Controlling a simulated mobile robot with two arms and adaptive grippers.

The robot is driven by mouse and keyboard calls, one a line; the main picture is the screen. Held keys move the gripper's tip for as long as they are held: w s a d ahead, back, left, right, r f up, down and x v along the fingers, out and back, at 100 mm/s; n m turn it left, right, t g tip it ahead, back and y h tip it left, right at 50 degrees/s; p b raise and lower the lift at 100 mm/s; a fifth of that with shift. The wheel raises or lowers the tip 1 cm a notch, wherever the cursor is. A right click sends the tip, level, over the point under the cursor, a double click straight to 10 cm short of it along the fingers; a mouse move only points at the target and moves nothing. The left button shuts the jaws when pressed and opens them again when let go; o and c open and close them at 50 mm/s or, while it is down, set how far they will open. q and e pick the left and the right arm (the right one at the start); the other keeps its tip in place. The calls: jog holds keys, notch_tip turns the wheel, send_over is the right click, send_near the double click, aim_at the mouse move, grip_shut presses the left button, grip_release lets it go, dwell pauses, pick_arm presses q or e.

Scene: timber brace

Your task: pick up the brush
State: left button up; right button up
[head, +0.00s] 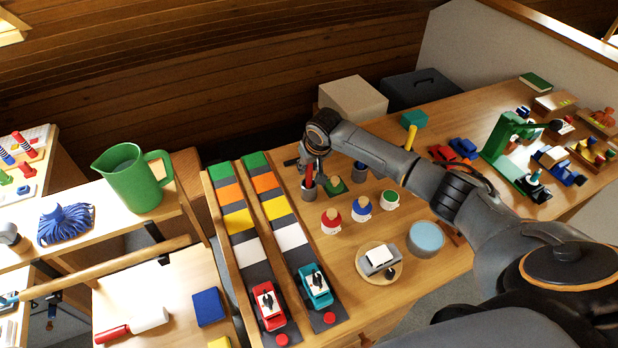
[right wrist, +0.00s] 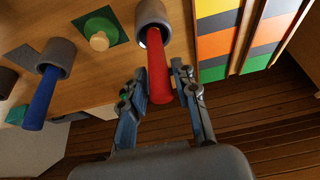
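A red handle (right wrist: 158,70), which I take for the brush, stands in a grey cup (right wrist: 153,16); its lower end is hidden in the cup. In the head view the red handle (head: 309,174) rises from its cup (head: 308,190) on the wooden table. My right gripper (right wrist: 156,80) is open, with one finger on each side of the handle and a small gap visible on the left side. In the head view my right gripper (head: 312,160) hangs over the cup. My left gripper is not in view.
A second grey cup with a blue handle (right wrist: 42,97) stands nearby, with a green knobbed piece (right wrist: 100,35) between. Lanes with coloured panels (head: 237,220) lie left of the cup. Several knobbed pots, such as a red one (head: 331,222), stand in front.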

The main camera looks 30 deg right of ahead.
grip_shut()
notch_tip(320, 180, up, 10)
jog(key=shift+b, duration=0.9)
